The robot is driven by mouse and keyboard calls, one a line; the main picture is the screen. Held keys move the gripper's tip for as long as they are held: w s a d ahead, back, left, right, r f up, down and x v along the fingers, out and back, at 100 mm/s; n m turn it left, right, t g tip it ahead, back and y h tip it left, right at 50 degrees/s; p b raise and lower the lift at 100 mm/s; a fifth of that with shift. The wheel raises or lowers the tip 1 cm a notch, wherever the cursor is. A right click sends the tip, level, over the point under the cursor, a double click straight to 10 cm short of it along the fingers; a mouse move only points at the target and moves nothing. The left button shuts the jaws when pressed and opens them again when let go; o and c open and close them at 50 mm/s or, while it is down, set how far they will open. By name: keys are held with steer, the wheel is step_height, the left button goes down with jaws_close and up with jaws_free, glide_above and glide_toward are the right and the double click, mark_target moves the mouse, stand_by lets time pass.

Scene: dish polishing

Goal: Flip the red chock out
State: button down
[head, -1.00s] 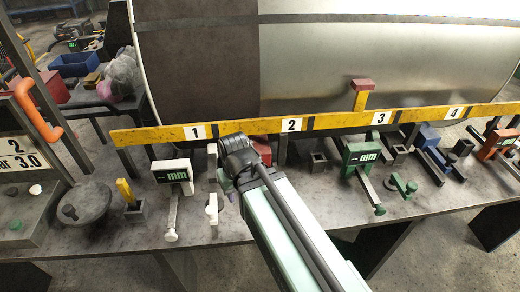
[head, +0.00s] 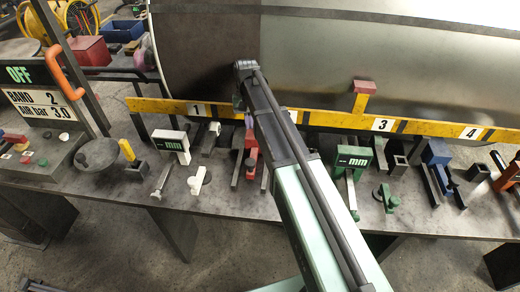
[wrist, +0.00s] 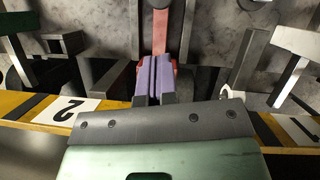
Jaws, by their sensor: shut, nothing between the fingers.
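The red chock (head: 251,150) is a red piece with a long arm. It stands on the bench just below the yellow rail, between the 1 and 2 labels, and my arm partly covers it in the head view. In the wrist view its red arm (wrist: 161,28) runs up from a red body behind my fingers. My gripper (wrist: 154,62) is shut and empty, with purplish fingers in front of the red body. I cannot tell whether they touch it. In the head view only a little purple of my gripper (head: 248,121) shows beside my arm.
The yellow rail (head: 335,119) runs across the front of a large metal dish (head: 360,55). A red-topped yellow post (head: 365,88) stands at the rail. A white gauge (head: 171,142) and a green gauge (head: 353,156) stand on the bench either side.

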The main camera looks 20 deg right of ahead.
steer(key=b+x, duration=0.9)
steer(key=x, duration=0.1)
steer(key=shift+w+a+f, duration=0.15)
steer(key=shift+a+f, duration=0.05)
steer(key=shift+a, duration=0.05)
steer(key=shift+r, duration=0.1)
steer(key=shift+a, duration=0.1)
steer(key=s+a, duration=0.3)
steer(key=s, duration=0.5)
steer(key=shift+a, duration=0.15)
